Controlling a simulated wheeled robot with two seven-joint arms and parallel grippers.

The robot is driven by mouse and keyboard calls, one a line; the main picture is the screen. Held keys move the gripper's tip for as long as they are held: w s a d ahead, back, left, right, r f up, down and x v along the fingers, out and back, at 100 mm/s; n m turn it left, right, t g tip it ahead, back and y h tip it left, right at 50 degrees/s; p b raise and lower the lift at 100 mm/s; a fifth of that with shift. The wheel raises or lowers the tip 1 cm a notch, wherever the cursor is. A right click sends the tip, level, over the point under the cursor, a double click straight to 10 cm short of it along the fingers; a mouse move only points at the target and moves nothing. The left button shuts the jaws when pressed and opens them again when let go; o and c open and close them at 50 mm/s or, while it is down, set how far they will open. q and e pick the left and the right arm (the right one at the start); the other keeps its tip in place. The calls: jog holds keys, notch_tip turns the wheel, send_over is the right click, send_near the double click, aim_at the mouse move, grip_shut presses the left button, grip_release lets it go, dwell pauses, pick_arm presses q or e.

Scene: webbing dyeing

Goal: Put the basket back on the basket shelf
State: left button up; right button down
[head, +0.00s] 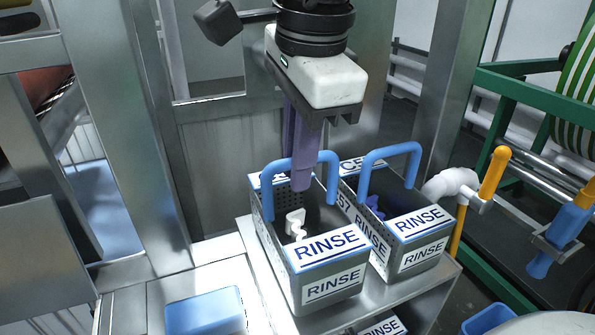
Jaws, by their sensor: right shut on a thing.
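My right gripper (303,182) comes down from the top centre, its purple fingers shut on the blue handle (276,190) of the left metal basket (328,272). This basket has white RINSE labels and a white piece (296,223) inside. It is at the metal shelf (262,272), upright; I cannot tell whether its base touches the shelf. A second RINSE basket (408,247) with a blue handle stands close on its right, with a dark blue item inside. The fingers hide part of the held handle. My left gripper is not in view.
A metal post (130,130) and a panel stand left and behind. A blue block (204,311) lies at the lower left. A white pipe fitting with an orange handle (493,172) and a blue-and-orange tool (565,232) are at the right. Another RINSE label (383,328) shows below the shelf.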

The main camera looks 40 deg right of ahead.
jog(key=shift+f, duration=0.65)
jog(key=shift+f, duration=0.25)
jog(key=c, duration=1.8)
grip_release()
jog(key=shift+r, duration=0.1)
notch_tip(320, 180, up, 12)
jog(key=s, duration=0.2)
jog(key=shift+s+a+p, duration=0.15)
jog(key=shift+a+p, duration=0.15)
